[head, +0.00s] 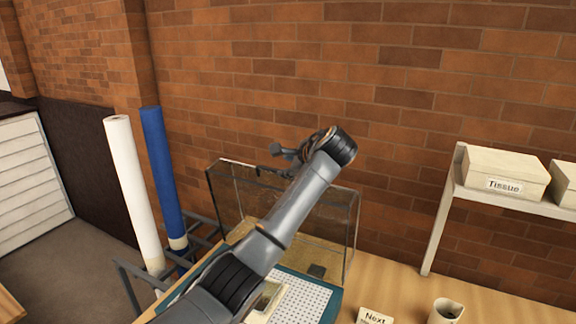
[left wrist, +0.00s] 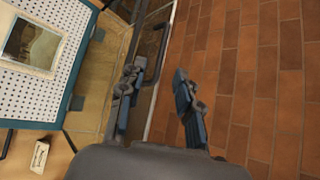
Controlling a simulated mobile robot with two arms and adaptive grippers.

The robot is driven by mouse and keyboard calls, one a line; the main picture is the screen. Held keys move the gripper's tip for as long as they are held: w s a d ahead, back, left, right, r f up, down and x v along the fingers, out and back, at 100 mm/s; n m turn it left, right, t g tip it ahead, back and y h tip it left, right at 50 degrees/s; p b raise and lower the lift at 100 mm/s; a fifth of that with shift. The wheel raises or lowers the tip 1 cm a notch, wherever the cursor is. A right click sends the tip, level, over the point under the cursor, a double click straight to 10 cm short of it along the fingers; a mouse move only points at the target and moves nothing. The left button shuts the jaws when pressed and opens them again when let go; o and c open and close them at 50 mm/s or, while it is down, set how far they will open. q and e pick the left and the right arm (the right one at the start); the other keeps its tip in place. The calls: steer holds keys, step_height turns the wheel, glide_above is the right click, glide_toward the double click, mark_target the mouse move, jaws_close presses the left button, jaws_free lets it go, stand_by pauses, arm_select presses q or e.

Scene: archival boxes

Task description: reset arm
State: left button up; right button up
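My left arm reaches up across the middle of the head view. Its gripper (head: 268,162) is partly hidden behind the forearm and sits in front of the brick wall, near the top of a glass case (head: 345,225). My right gripper is in neither view.
A teal-edged perforated mat (head: 318,302) lies on the wooden table (head: 400,290), with a "Next" card (head: 375,316) and a cup (head: 446,311) nearby. A "Tissue" box (head: 503,172) stands on a shelf at right. White (head: 133,190) and blue (head: 163,175) rolls stand at left.

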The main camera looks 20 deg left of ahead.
arm_select(q)
steer(key=shift+f, duration=0.1)
